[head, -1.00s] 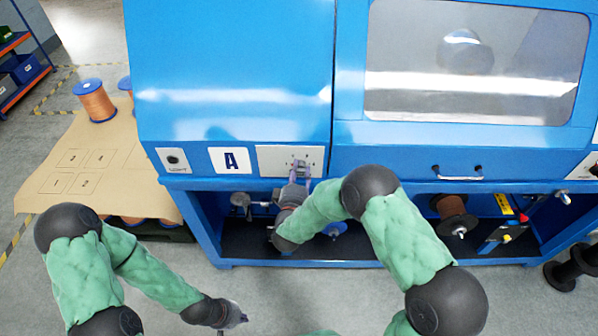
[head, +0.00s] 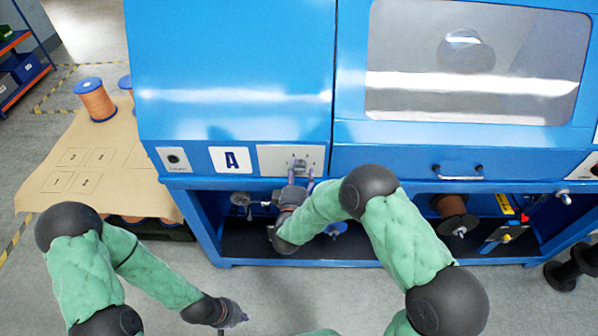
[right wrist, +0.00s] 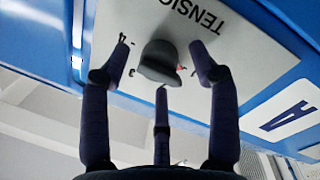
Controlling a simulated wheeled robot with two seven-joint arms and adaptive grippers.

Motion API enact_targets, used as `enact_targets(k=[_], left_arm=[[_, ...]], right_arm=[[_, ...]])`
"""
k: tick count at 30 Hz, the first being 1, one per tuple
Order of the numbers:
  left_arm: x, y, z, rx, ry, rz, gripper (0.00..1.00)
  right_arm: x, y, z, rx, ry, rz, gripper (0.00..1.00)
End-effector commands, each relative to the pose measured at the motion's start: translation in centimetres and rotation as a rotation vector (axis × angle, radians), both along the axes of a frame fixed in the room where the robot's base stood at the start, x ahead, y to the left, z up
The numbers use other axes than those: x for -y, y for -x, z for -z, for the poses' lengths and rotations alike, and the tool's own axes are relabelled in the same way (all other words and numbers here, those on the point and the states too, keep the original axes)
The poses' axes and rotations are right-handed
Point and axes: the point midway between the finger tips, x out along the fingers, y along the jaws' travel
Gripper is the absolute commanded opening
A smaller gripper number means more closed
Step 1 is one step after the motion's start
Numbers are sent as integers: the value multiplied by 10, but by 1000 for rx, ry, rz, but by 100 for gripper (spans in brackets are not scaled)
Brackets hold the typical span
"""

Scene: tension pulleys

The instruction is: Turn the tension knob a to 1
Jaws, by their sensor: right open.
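The tension knob a is a dark grey round knob (right wrist: 160,62) on a white panel (right wrist: 255,50) lettered "TENSION", with a scale around it; its exact setting is hard to read. The panel also shows in the head view (head: 268,160), beside the "A" label, where my gripper partly covers it. My right gripper (head: 303,172) is at this panel. In the right wrist view, its fingers (right wrist: 162,65) are spread open around the knob, with visible gaps on both sides. My left gripper (head: 240,318) is low at the bottom of the head view, away from the machine; its fingers are too small to judge.
The blue machine's lower bay (head: 370,250) holds a brown spool (head: 452,214) and rods. A windowed cover with a handle (head: 458,174) is at the right. A tan mat (head: 100,150) with orange spools (head: 96,102) lies at the left.

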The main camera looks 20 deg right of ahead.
Motion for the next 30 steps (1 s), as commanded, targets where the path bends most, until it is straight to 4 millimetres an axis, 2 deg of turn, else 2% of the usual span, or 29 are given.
enact_targets(k=[12, 18, 23, 30], left_arm=[[0, 0, 0, 0, 0, 0, 0], [0, 0, 0, 0, 0, 0, 0], [0, 0, 0, 0, 0, 0, 0], [0, 0, 0, 0, 0, 0, 0]], right_arm=[[-32, 70, 0, -1, 2, -5, 61], [-42, 95, 0, 0, 1, -4, 61], [-45, 103, 0, 0, 0, -2, 61], [-45, 104, 0, 1, 0, -1, 61]])
